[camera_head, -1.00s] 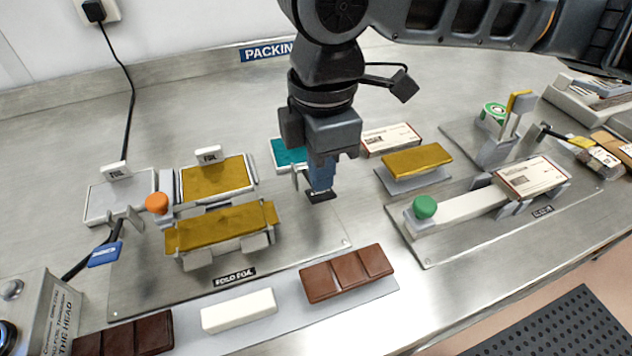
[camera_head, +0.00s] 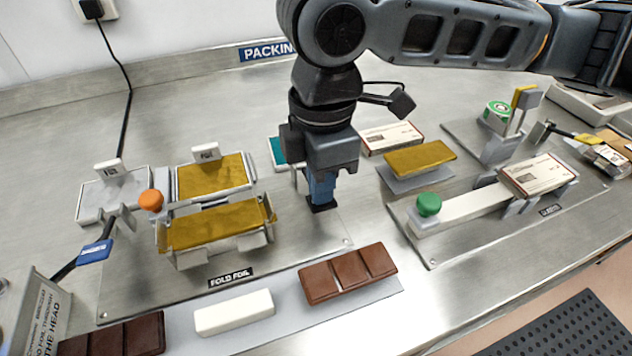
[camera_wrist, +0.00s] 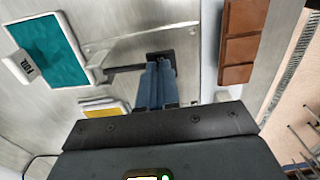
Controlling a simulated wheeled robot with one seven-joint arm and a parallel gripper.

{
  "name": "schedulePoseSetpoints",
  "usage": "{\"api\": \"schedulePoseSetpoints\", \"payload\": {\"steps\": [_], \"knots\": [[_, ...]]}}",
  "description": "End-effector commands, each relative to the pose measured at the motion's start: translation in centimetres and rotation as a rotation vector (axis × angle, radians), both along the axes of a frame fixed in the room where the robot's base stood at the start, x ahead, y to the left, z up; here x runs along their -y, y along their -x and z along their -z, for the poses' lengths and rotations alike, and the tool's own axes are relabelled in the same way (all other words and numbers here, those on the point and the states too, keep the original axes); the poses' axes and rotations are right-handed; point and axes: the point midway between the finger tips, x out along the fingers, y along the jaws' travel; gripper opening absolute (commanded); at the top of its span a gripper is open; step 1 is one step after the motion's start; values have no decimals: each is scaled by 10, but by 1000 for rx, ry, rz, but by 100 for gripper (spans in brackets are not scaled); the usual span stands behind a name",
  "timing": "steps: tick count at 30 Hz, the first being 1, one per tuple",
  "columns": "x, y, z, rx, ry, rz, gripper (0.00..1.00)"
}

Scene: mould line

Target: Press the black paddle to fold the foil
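The black paddle (camera_head: 320,208) sits low over the steel plate, right of the fold station. My gripper (camera_head: 321,198) points down onto it, its blue fingertips at the paddle's top; I cannot tell whether they press. In the wrist view the fingers (camera_wrist: 157,88) lie close together, with the black paddle (camera_wrist: 165,57) at their tips and a thin bar running left from it. The fingers look shut with nothing between them. The gold foil (camera_head: 215,225) lies over the fold station's holder, with narrow upright pieces at both ends.
An orange knob (camera_head: 151,200) stands left of the foil. A brown chocolate bar (camera_head: 348,273) and a white block (camera_head: 234,313) lie in front. A teal foil stack (camera_head: 277,153) is behind my gripper. A green knob (camera_head: 429,204) stands right, beyond clear steel.

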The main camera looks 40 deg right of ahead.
Motion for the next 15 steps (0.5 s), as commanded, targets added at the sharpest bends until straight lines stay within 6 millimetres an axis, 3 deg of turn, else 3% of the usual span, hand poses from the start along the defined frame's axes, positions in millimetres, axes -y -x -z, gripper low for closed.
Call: {"api": "schedulePoseSetpoints", "payload": {"steps": [15], "knots": [[0, 0, 21, -1, 0, 1, 0]]}}
